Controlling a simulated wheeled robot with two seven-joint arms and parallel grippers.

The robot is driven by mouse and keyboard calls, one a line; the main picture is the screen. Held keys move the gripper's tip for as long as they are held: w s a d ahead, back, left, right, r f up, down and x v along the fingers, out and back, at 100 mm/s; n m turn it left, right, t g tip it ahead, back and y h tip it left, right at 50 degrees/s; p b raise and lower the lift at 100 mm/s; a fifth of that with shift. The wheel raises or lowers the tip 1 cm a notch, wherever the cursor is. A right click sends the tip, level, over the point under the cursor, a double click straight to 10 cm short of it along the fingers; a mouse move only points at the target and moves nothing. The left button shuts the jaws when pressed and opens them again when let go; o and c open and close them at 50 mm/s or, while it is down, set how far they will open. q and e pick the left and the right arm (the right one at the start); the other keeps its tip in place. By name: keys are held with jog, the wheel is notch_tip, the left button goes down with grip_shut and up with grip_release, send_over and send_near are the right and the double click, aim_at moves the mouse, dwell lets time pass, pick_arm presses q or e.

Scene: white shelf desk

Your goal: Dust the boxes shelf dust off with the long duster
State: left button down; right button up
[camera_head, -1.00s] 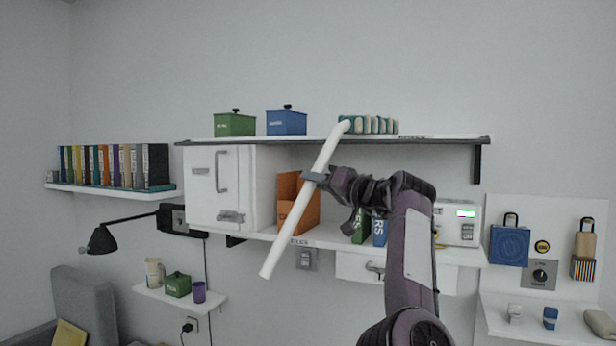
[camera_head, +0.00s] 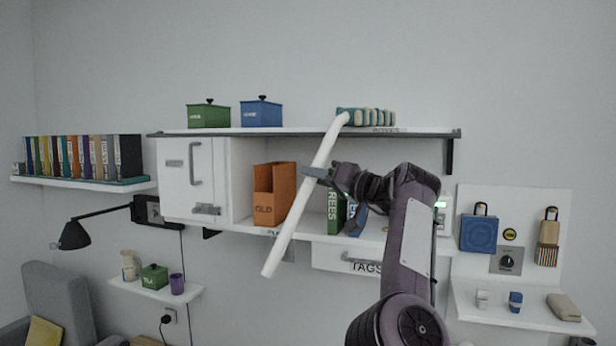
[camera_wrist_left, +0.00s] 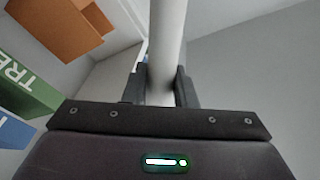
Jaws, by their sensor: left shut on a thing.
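My left gripper (camera_head: 316,171) is shut on the white handle of the long duster (camera_head: 300,205), around the handle's middle. The handle slants from lower left to upper right, in front of the shelves. Its bent upper end leads to the teal and cream striped duster head (camera_head: 366,117), which is at the top of the upper shelf (camera_head: 300,131), over the BOXES label. I cannot tell how firmly it touches. In the left wrist view the white handle (camera_wrist_left: 167,45) runs between both fingers (camera_wrist_left: 160,85). No separate dust is discernible. My right gripper is out of view.
A green box (camera_head: 208,117) and a blue box (camera_head: 261,114) stand left on the upper shelf. Below are a white cabinet (camera_head: 190,185), an orange holder (camera_head: 268,190) and a green TREES binder (camera_head: 334,210). The shelf's right end looks clear.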

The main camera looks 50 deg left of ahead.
pick_arm(q)
jog(key=shift+w+d, duration=2.35)
jog(key=shift+d, duration=1.55)
jog(key=s+a+b, duration=0.1)
jog(key=a, duration=0.1)
jog(key=s+a+b, duration=0.1)
jog(key=s+a, duration=0.1)
jog(key=a, duration=0.1)
jog(key=s+a+b, duration=0.1)
jog(key=a, duration=0.1)
jog(key=shift+s+a, duration=0.15)
jog(key=shift+s, duration=0.05)
jog(key=shift+s+a+b, duration=0.3)
jog(key=shift+s+a, duration=0.1)
jog(key=shift+a, duration=0.2)
jog(key=s+a, duration=0.6)
jog(key=a, duration=0.3)
jog(key=shift+a, duration=0.3)
jog(key=shift+w, duration=0.1)
